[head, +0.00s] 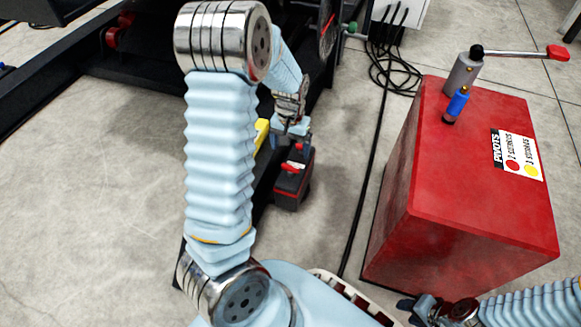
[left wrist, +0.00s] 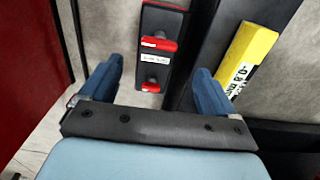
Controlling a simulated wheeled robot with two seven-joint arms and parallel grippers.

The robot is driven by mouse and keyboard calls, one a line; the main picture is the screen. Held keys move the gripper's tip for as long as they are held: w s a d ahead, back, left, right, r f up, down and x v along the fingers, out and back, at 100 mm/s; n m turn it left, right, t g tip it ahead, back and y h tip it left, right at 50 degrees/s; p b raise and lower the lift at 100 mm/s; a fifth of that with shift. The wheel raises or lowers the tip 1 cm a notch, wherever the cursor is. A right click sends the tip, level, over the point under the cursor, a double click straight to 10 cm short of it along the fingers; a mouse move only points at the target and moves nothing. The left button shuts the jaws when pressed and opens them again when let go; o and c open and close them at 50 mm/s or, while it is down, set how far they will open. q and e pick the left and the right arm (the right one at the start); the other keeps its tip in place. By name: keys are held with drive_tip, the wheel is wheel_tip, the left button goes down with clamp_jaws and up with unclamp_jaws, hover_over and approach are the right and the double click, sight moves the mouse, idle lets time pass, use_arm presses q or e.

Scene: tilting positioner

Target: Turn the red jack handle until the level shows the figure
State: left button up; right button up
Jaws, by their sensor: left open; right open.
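A dark block with red handle-like parts (left wrist: 158,45) and a small white label lies between and beyond the fingers in the left wrist view. It also shows below my left gripper in the head view (head: 292,183). A yellow bar (left wrist: 250,52) with a white label that seems to read -0.8 mm is right of the fingers; part of it shows behind my arm in the head view (head: 262,132). My left gripper (left wrist: 157,76) is open and empty. My right gripper (head: 418,305) is at the bottom edge of the head view. I cannot tell which red part is the jack handle.
A red cabinet (head: 400,190) stands at the right. On it are a grey cylinder (head: 463,74) with a red-tipped rod (head: 515,54), a blue fitting (head: 457,104) and a PIVOTS card (head: 517,155). Black cables (head: 395,68) lie behind it. Dark frame beams fill the upper left.

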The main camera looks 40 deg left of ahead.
sight(290, 166)
use_arm(q)
wheel_tip(290, 166, down, 9)
drive_tip(key=shift+r+b, duration=0.2)
drive_tip(key=shift+b, duration=0.9)
drive_tip(key=c, duration=1.1)
